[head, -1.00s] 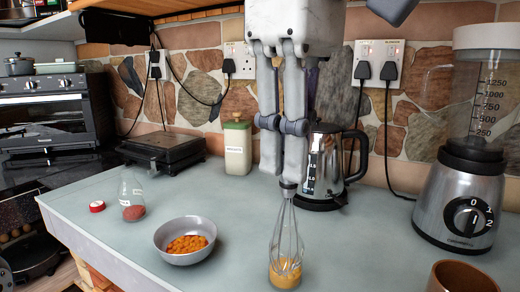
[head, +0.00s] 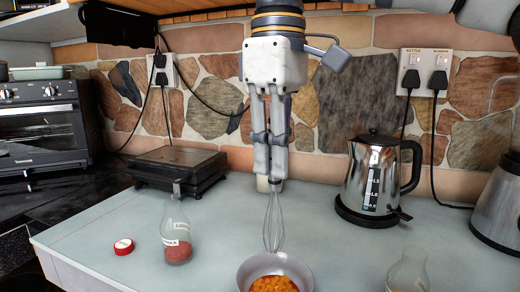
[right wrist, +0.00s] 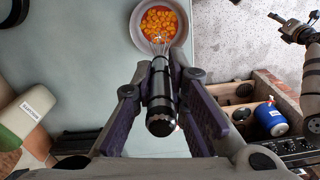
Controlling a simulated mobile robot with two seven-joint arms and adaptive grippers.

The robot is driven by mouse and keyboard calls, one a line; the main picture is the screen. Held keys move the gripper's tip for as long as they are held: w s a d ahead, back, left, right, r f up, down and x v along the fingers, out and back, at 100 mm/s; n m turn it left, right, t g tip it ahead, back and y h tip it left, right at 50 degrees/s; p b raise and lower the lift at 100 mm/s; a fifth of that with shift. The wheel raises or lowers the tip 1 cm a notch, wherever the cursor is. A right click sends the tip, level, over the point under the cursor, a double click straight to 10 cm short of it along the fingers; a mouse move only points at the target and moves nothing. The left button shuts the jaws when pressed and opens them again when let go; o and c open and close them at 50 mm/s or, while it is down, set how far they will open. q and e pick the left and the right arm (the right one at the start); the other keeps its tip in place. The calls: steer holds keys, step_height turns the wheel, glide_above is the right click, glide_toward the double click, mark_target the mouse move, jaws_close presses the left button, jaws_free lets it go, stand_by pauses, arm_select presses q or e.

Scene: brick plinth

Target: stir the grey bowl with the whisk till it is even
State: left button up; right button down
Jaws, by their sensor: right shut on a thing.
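My right gripper (head: 270,182) is shut on the handle of the whisk (head: 273,222), which hangs wires down. The handle shows between the fingers in the right wrist view (right wrist: 160,100). The grey bowl (head: 245,272) is at the bottom edge of the head view, partly cut off. It holds orange pieces, with red between them in the right wrist view (right wrist: 136,25). The whisk's wires overlap the bowl's far rim; I cannot tell whether they are inside or above it. What seems to be my left gripper (right wrist: 283,22) shows at the wrist view's upper right, its fingers unclear.
A labelled flask of red powder (head: 177,240) and a red-and-white lid (head: 123,246) stand left of the bowl. A clear flask (head: 408,272) is to the right. The kettle (head: 372,180) and black appliance (head: 180,168) stand further back. A canister (right wrist: 28,115) is near my gripper.

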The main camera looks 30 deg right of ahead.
mark_target(278, 216)
steer(key=shift+s+d+f, duration=0.1)
steer(key=shift+f, duration=0.35)
step_height(278, 216, down, 3)
steer(key=shift+d+f+b, duration=0.1)
steer(key=shift+b, duration=0.45)
steer(key=shift+f, duration=0.85)
arm_select(q)
steer(key=shift+s+d+f+p, duration=0.1)
steer(key=shift+s+f+p, duration=0.05)
steer(key=shift+s+p, duration=0.2)
arm_select(e)
steer(key=shift+f, duration=1.75)
